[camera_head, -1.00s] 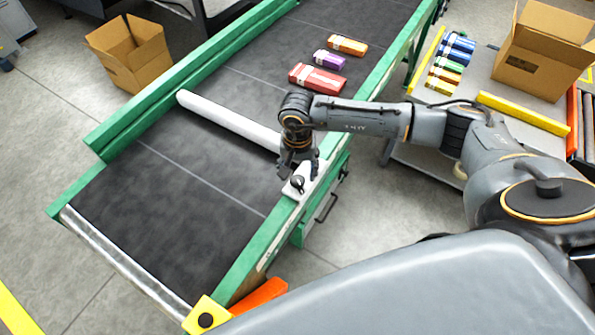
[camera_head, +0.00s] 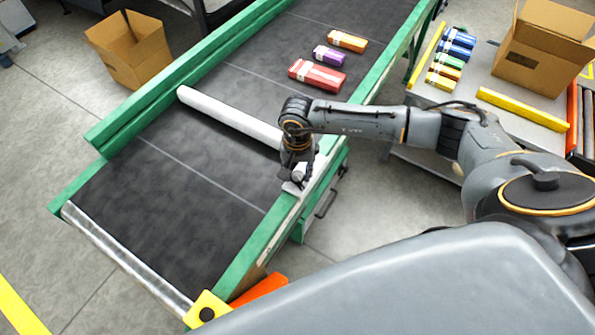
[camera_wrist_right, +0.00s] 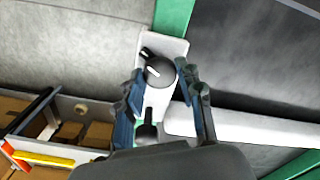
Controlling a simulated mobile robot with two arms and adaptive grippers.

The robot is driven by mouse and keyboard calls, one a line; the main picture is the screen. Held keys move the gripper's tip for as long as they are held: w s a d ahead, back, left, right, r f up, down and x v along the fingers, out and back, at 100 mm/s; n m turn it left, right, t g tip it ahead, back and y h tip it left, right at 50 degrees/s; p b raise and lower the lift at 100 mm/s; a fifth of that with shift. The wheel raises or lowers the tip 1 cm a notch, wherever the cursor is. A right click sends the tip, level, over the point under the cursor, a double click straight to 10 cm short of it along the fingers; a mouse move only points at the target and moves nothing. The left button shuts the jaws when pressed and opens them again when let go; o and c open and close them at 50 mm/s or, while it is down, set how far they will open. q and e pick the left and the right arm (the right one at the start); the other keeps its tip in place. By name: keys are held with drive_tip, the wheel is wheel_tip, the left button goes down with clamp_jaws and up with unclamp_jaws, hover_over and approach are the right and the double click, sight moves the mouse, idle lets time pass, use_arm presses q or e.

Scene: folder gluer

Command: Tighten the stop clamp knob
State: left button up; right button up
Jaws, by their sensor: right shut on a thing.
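The stop clamp is a pale plate (camera_head: 292,189) on the near green side rail of the conveyor. It also shows in the right wrist view (camera_wrist_right: 172,46), with a round black knob (camera_wrist_right: 158,72) bearing a white mark. My right gripper (camera_wrist_right: 160,80) points down at the plate, its two fingers on either side of the knob and shut on it. In the head view my right gripper (camera_head: 299,174) hides the knob. The white stop bar (camera_head: 230,118) lies across the dark belt and reaches the clamp. My left gripper is out of view.
Red, purple and orange cartons (camera_head: 317,75) lie on the belt beyond the bar. A side table (camera_head: 487,105) at right holds several small cartons and an open cardboard box (camera_head: 540,50). Another open box (camera_head: 130,52) stands on the floor at left. The near belt is clear.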

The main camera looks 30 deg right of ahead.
drive_tip(key=shift+f+m+b, duration=0.2)
drive_tip(key=shift+m+b, duration=1)
drive_tip(key=shift+b, duration=0.2)
drive_tip(key=m+b, duration=0.3)
drive_tip(key=shift+m, duration=0.3)
drive_tip(key=m+b, duration=0.8)
drive_tip(key=m, duration=0.2)
drive_tip(key=shift+b, duration=0.3)
drive_tip(key=m+b, duration=0.2)
drive_tip(key=m, duration=0.1)
drive_tip(key=shift+r+m, duration=0.1)
drive_tip(key=shift+m, duration=0.2)
drive_tip(key=m+b, duration=0.2)
drive_tip(key=m, duration=0.1)
drive_tip(key=shift+r+m+b, duration=0.15)
drive_tip(key=shift+m+b, duration=0.35)
drive_tip(key=shift+m, duration=1.2)
